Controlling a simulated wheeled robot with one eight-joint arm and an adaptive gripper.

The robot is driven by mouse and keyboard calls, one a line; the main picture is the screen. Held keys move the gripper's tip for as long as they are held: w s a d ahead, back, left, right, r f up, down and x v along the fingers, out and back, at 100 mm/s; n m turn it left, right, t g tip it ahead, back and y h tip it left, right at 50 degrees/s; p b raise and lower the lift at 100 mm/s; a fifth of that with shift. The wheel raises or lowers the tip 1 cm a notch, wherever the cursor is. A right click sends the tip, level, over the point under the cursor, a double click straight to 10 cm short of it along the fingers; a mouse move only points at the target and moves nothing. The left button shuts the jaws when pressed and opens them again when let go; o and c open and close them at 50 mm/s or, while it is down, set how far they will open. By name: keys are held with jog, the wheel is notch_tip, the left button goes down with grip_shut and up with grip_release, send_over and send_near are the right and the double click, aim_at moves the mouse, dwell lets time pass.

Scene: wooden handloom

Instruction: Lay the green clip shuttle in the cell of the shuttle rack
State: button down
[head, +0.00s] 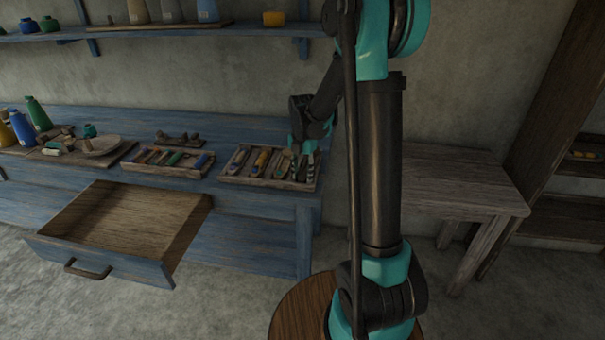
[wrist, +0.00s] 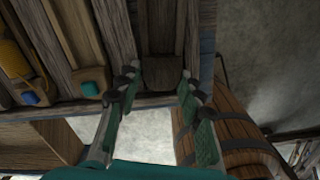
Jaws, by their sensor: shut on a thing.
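The shuttle rack (head: 228,179) stands on the blue bench in the head view; its wooden rim (wrist: 150,101) also crosses the wrist view. My gripper (head: 303,170) is down at the rack's right end. In the wrist view its two green-padded fingers (wrist: 160,84) close on the sides of a dark wooden piece (wrist: 161,73) between grey walls. No green clip shows on this piece, and I cannot tell how deep it sits. Just left of my fingers, a wooden shuttle with a blue-green clip (wrist: 90,88) lies in the rack. A yellow-wound shuttle (wrist: 14,58) with a blue clip lies further left.
A second tray (head: 150,168) with several tools is left of the rack. A drawer (head: 130,222) is pulled out below the bench. A grey table (head: 460,185) stands at right. Shelves hold cones above. A wooden barrel (wrist: 228,135) is below my gripper in the wrist view.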

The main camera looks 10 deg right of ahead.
jog(key=shift+s+d+f, duration=0.15)
jog(key=shift+f, duration=0.05)
jog(key=c, duration=0.9)
grip_release()
jog(key=shift+f, duration=0.1)
notch_tip(320, 180, up, 18)
